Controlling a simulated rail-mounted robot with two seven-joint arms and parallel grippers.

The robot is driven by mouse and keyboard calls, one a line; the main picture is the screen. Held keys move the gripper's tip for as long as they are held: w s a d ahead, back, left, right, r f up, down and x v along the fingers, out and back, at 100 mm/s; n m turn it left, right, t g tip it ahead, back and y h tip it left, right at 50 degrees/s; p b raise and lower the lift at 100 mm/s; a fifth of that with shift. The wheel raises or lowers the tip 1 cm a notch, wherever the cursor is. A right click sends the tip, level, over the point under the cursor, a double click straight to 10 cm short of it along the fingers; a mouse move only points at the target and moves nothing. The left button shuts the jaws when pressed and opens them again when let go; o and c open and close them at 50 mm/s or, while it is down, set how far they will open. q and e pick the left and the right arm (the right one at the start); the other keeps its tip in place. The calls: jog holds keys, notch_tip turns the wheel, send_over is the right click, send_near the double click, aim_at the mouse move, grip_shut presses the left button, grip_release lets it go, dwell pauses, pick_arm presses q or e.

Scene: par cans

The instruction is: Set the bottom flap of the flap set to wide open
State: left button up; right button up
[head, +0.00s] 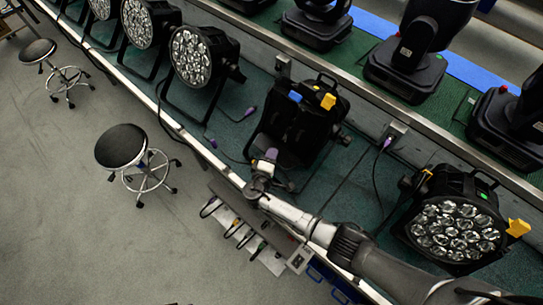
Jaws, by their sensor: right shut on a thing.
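The flap set (303,128) is a group of black flaps on the front of a par can that stands on the green bench. Yellow and blue tabs show near its top. My right gripper (266,166) reaches it from the lower right and is shut at its lower left edge, on what looks like the bottom flap. The gripper and wrist cover much of that edge, so the flap's exact angle cannot be told. My left gripper is not in view.
Several par cans (192,56) line the bench to the left. Another par can (452,229) stands at the right, close to my right arm. Moving heads (405,70) stand on the raised shelf behind. A black stool (121,146) stands on the open grey floor.

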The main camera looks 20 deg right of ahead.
jog(key=shift+f+t+h+b, duration=0.45)
jog(key=shift+f+b, duration=0.25)
jog(key=shift+b, duration=0.8)
jog(key=shift+d+r+n, duration=0.1)
jog(key=shift+r+n, duration=0.1)
jog(key=shift+n, duration=0.1)
jog(key=o, duration=0.8)
jog(key=shift+o, duration=0.2)
jog(key=shift+r, duration=0.1)
jog(key=f+v, duration=0.1)
jog(key=v, duration=1.2)
jog(key=shift+s+a+r, duration=0.3)
jog(key=shift+r, duration=0.15)
